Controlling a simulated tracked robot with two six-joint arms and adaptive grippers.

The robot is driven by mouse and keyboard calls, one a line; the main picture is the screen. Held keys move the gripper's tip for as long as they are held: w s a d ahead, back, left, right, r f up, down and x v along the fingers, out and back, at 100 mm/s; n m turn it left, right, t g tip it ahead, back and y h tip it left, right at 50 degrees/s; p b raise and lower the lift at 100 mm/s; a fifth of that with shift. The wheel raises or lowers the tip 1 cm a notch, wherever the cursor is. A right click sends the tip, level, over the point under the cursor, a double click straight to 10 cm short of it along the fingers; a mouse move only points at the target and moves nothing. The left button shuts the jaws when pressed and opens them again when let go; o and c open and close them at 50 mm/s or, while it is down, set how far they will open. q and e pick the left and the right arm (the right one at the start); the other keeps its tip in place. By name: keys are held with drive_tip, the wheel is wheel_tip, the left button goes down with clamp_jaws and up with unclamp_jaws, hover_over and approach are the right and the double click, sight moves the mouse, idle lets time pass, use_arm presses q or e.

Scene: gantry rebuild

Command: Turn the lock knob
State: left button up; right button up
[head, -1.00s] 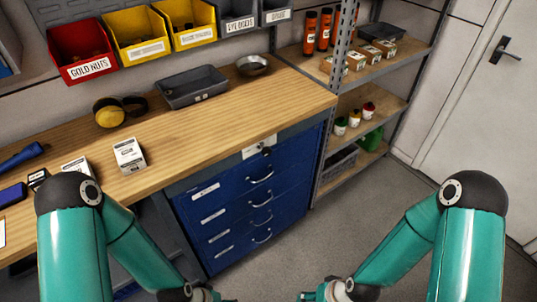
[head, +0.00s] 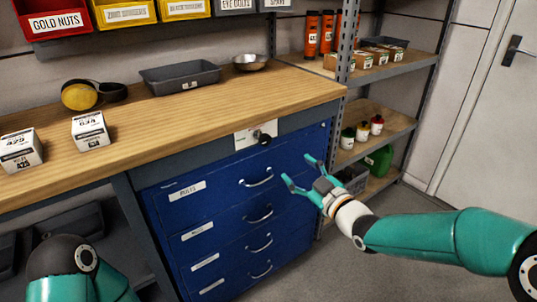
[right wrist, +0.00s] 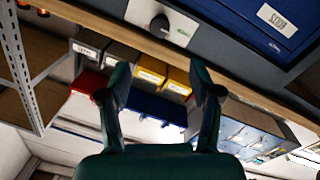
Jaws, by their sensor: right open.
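The black lock knob (head: 264,139) sits on a pale plate (head: 249,135) on the front rail under the bench top, above the blue drawers. The knob also shows at the top of the right wrist view (right wrist: 160,25), with its plate around it. My right gripper (head: 298,170) is open and empty, to the right of and below the knob, apart from it, in front of the drawer cabinet. Its two fingers show in the right wrist view (right wrist: 161,88) with nothing between them. My left gripper is out of view; only my left arm shows at the lower left.
The blue drawers (head: 235,215) have protruding handles below the knob. A wooden bench top (head: 200,105) carries small boxes, yellow earmuffs (head: 80,95), a grey tray (head: 180,78) and a metal bowl (head: 252,62). A metal shelf post (head: 345,60) stands to the right. Floor in front is clear.

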sight(267, 142)
drive_tip(key=p+x, duration=0.1)
drive_tip(key=x, duration=1.5)
drive_tip(key=shift+w+a+r+p, duration=0.1)
drive_tip(key=shift+w+a+p, duration=0.15)
drive_tip(key=shift+a+p, duration=0.1)
drive_tip(key=shift+d, duration=0.1)
